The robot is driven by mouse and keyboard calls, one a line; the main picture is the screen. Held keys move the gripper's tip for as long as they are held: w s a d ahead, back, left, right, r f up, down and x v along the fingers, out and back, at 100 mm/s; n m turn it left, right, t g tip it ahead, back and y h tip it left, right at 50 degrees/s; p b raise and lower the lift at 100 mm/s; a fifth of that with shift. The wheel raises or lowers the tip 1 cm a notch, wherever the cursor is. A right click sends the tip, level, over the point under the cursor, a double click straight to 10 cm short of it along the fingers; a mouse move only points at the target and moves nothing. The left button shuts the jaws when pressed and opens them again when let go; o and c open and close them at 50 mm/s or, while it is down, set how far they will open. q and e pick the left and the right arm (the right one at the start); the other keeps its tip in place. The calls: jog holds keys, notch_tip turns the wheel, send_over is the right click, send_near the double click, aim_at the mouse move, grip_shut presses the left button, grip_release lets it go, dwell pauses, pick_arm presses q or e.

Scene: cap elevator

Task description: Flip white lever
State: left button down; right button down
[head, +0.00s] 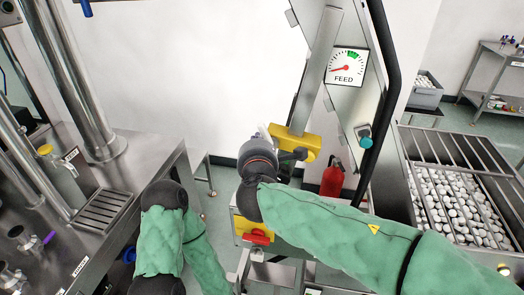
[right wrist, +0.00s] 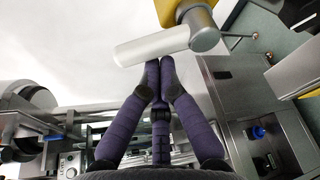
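The white lever (right wrist: 152,47) shows in the right wrist view as a pale cylinder, lying nearly level. It joins a grey hub (right wrist: 204,30) on a yellow block. In the head view the yellow block (head: 293,141) sits on the metal frame, and only a small pale bit of the lever shows past my right wrist. My right gripper (right wrist: 160,65) has its purple fingers drawn together, with nothing seen between them. Its tips are just below the lever in the picture; I cannot tell whether they touch. My left arm is bent at the lower left of the head view, its gripper out of view.
A FEED gauge (head: 346,66) and a teal button (head: 364,136) are on the frame. A red emergency button (head: 258,236) is below my right wrist. A steel bench (head: 140,148) stands left. A bin of white caps (head: 452,205) is right. A fire extinguisher (head: 332,179) stands behind.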

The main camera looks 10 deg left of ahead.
pick_arm(q)
jog(key=shift+f+b, duration=0.85)
jog(key=shift+f, duration=0.1)
pick_arm(e)
jog(key=shift+d+r, duration=0.55)
jog(key=shift+d, duration=0.2)
pick_arm(q)
jog(key=shift+f, duration=0.15)
pick_arm(e)
jog(key=shift+d+r, duration=0.1)
jog(key=shift+d, duration=0.15)
